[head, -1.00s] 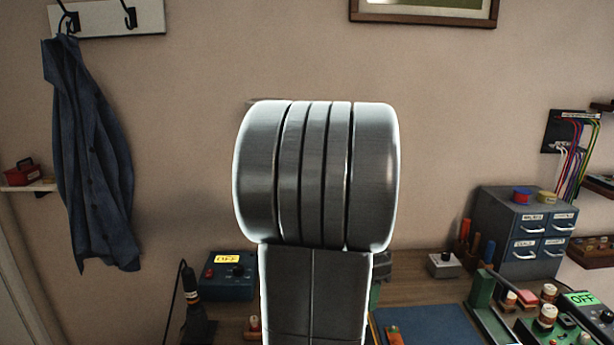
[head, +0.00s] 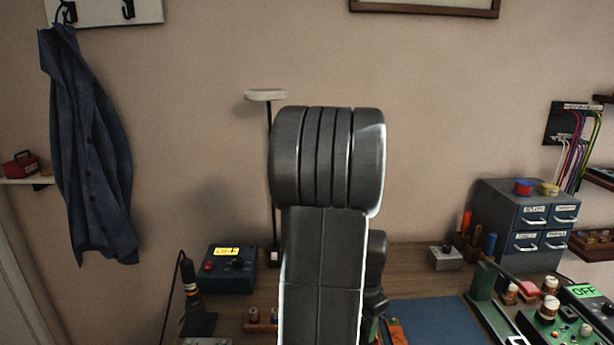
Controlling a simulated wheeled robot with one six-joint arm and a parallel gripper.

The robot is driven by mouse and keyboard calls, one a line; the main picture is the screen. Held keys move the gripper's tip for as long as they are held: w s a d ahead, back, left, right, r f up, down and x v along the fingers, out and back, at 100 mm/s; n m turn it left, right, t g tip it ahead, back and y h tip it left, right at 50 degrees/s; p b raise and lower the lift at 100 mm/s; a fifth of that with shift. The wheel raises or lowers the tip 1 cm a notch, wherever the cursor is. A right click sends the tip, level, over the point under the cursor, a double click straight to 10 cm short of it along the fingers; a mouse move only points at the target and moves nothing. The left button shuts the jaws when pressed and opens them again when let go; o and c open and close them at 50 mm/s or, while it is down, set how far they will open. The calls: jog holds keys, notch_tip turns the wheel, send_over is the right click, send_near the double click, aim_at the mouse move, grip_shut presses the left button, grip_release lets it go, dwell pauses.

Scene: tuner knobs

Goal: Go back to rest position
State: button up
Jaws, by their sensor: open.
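My arm fills the middle of the head view, with its large grey ribbed joint in front of the wall and a straight link below it. My gripper does not show; it is out of the picture or hidden behind the arm. The workbench (head: 410,262) spreads behind and below the arm. On its right is a green tuner board (head: 545,325) with several white-topped knobs and a green display (head: 583,293) reading OFF. A blue box (head: 230,270) with a yellow display stands on the left of the bench.
A soldering iron in its stand (head: 193,300) is at the left. A lamp (head: 266,96) rises behind my arm. A grey drawer cabinet (head: 520,228) and a small grey box (head: 444,257) stand at the back right. A blue mat (head: 432,325) lies at the front.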

jog(key=n, duration=0.3)
jog(key=shift+n, duration=0.4)
jog(key=n+b, duration=0.1)
jog(key=n, duration=0.3)
jog(key=shift+n, duration=0.3)
jog(key=n+b, duration=0.1)
jog(key=n, duration=0.3)
jog(key=shift+n, duration=0.3)
jog(key=shift+n+b, duration=0.35)
jog(key=shift+n, duration=1.55)
